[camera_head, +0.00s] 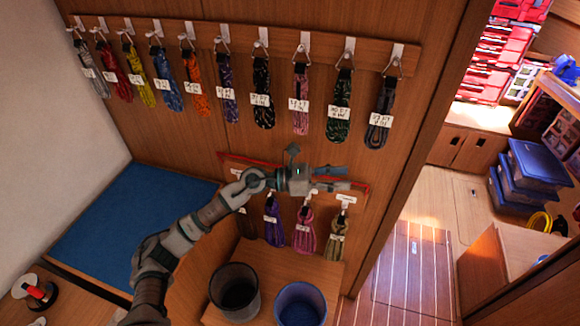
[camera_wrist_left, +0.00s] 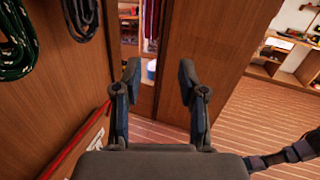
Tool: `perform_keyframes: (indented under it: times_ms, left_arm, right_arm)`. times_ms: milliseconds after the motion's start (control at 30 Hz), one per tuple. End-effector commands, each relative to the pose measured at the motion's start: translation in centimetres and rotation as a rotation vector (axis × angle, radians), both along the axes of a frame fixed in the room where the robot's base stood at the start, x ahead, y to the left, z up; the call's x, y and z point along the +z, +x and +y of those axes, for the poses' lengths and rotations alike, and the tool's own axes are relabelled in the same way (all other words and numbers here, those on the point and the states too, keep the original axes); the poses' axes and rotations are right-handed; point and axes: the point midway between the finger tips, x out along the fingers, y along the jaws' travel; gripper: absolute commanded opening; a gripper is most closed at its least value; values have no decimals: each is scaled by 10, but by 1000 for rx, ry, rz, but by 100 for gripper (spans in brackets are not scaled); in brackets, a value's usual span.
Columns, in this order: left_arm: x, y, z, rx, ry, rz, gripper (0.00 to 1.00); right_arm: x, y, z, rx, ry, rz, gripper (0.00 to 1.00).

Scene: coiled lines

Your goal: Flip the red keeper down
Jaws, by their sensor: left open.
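The red keeper (camera_head: 240,159) is a thin red bar running along the lower row of hooks, above the lower hanging coils. Its middle is hidden behind my left gripper and wrist, and its right end shows beyond the fingers. My left gripper (camera_head: 340,179) is open, in front of the keeper's right half, with its fingers pointing right. In the left wrist view, the keeper (camera_wrist_left: 76,141) slants along the wall at lower left, outside the open, empty fingers (camera_wrist_left: 160,80). I cannot tell whether the gripper touches it. My right gripper is not in view.
Several coiled lines with white tags hang from the upper rack (camera_head: 230,38). Lower coils, including a pink one (camera_head: 305,232), hang under the keeper. A dark bin (camera_head: 222,300) and a blue bin (camera_head: 301,300) stand below. A wooden panel edge (camera_head: 418,140) bounds the wall at right.

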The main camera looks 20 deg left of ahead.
Motion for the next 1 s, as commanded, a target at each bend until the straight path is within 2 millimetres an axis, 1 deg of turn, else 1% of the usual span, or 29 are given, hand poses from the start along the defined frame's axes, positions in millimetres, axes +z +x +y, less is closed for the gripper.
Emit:
perform_keyframes:
  times_ms: [33, 67, 100, 167, 200, 267, 300, 400, 433, 500, 533, 667, 767, 1000]
  left_arm:
    - [0, 11, 16, -11, 195, -114, 41]
    - [-3, 17, 28, -19, 314, -170, 41]
    - [-6, 26, 48, -26, 465, -231, 41]
    - [-8, 38, 84, -29, 676, -296, 41]
    - [-6, 45, 110, -28, 800, -321, 41]
    - [0, 51, 147, -25, 958, -338, 41]
    - [4, 54, 169, -20, 1043, -342, 41]
    - [14, 55, 209, -15, 1187, -330, 41]
    - [15, 55, 216, -14, 1214, -325, 41]
    - [17, 55, 226, -16, 1250, -319, 41]
    - [16, 55, 227, -16, 1257, -317, 41]
    - [3, 61, 222, -19, 1260, -313, 41]
    - [-13, 69, 213, -20, 1258, -314, 41]
    - [-60, 91, 190, -20, 1255, -313, 41]
  right_arm:
    - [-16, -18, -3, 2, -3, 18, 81]
    - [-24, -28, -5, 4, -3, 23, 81]
    - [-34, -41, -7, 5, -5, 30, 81]
    - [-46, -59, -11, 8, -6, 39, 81]
    - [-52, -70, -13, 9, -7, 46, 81]
    - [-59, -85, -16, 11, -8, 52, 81]
    - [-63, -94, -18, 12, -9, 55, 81]
    - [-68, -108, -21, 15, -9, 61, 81]
    - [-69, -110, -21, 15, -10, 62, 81]
    - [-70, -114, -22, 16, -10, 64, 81]
    - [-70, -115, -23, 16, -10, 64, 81]
    - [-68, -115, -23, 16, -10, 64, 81]
    - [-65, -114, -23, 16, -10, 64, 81]
    - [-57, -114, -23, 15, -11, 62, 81]
